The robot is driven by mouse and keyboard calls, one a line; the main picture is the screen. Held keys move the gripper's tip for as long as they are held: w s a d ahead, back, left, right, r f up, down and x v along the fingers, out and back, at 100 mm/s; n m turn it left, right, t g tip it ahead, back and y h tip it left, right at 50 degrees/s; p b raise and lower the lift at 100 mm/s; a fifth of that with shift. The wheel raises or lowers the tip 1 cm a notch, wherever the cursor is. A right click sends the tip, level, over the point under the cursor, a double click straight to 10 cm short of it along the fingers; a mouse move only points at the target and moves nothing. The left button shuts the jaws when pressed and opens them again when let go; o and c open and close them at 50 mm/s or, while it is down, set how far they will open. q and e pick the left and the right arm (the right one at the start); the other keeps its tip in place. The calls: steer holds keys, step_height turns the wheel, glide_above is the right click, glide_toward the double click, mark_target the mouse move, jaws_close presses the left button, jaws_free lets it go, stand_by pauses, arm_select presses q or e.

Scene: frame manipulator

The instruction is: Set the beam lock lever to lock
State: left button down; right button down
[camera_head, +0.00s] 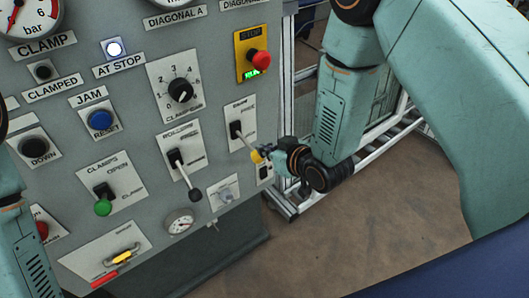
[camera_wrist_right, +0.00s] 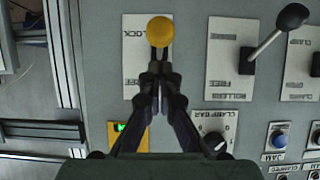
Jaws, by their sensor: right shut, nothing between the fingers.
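The beam lock lever has a yellow knob (camera_head: 256,156) and a shaft that slants down and right from its plate (camera_head: 240,113) in the head view. In the wrist view the yellow knob (camera_wrist_right: 160,30) is at the top centre, beside upside-down lettering that looks like LOCK. My right gripper (camera_head: 268,153) is shut and empty, close to the knob in the head view. In the wrist view its fingertips (camera_wrist_right: 160,72) are together just below the knob; I cannot tell whether they touch it. The lever's base is hidden there. My left gripper is out of view.
The rollers lever (camera_head: 195,194) with a black knob stands to the left on the grey panel. The red stop button (camera_head: 261,60) is above on a yellow plate. A rotary dial (camera_head: 180,91) and the green clamps lever (camera_head: 103,207) are further left. Floor shows to the right.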

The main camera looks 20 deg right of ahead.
steer(key=shift+w+a+f, duration=0.15)
steer(key=shift+w+f, duration=0.1)
steer(key=shift+f, duration=0.3)
steer(key=shift+w+a+f, duration=0.15)
steer(key=shift+w+f, duration=0.1)
steer(key=shift+f, duration=0.25)
steer(key=shift+s+d, duration=0.2)
